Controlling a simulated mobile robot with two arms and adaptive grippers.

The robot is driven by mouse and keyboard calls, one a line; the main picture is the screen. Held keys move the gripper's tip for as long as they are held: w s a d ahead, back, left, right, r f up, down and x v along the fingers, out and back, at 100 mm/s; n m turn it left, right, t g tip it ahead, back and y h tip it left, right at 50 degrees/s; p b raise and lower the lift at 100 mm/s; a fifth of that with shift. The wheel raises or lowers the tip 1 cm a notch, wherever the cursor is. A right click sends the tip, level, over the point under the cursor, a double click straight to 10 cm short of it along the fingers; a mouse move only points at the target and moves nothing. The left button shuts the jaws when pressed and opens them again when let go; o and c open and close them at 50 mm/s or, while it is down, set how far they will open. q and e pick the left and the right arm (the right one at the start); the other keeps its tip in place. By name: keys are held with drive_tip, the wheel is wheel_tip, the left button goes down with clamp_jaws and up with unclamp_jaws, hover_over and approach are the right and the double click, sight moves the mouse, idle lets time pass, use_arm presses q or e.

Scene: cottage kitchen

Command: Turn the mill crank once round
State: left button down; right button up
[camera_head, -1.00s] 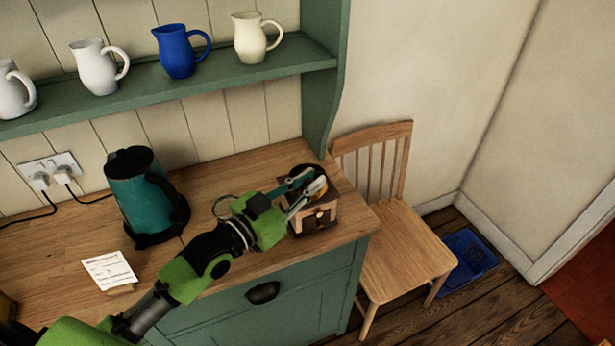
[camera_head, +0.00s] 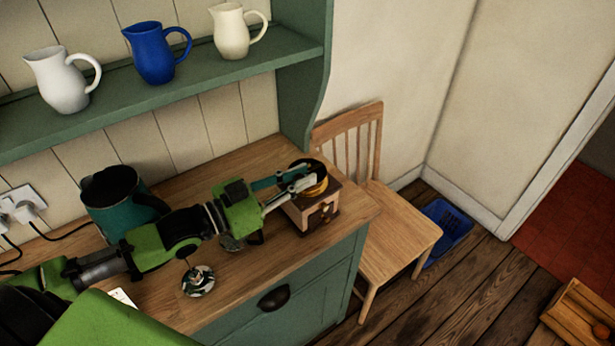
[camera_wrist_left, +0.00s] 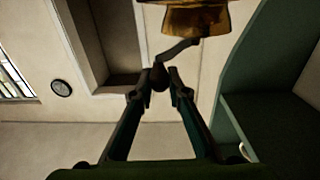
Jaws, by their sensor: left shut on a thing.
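The mill (camera_head: 330,212) is a small wooden box with a brass top, standing near the right end of the wooden counter. My left gripper (camera_head: 316,179) reaches across its top from the left. In the left wrist view, the gripper (camera_wrist_left: 160,80) is shut on the dark knob (camera_wrist_left: 159,72) at the end of the crank (camera_wrist_left: 180,49). The crank runs up and right from there to below the brass bowl (camera_wrist_left: 196,20). In the head view the fingers hide the knob. My right gripper is not in view.
A teal kettle (camera_head: 108,198) stands behind my left arm. A small round item (camera_head: 198,281) lies on the counter in front of the arm. A shelf with jugs (camera_head: 155,52) hangs above. A wooden chair (camera_head: 395,232) is right of the counter, with a blue tray (camera_head: 450,222) beyond.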

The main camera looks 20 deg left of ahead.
use_arm(q)
drive_tip(key=c, duration=1.9)
unclamp_jaws()
drive_tip(key=shift+w+d, duration=0.1)
drive_tip(key=shift+w, duration=0.05)
drive_tip(key=shift+v, duration=3.75)
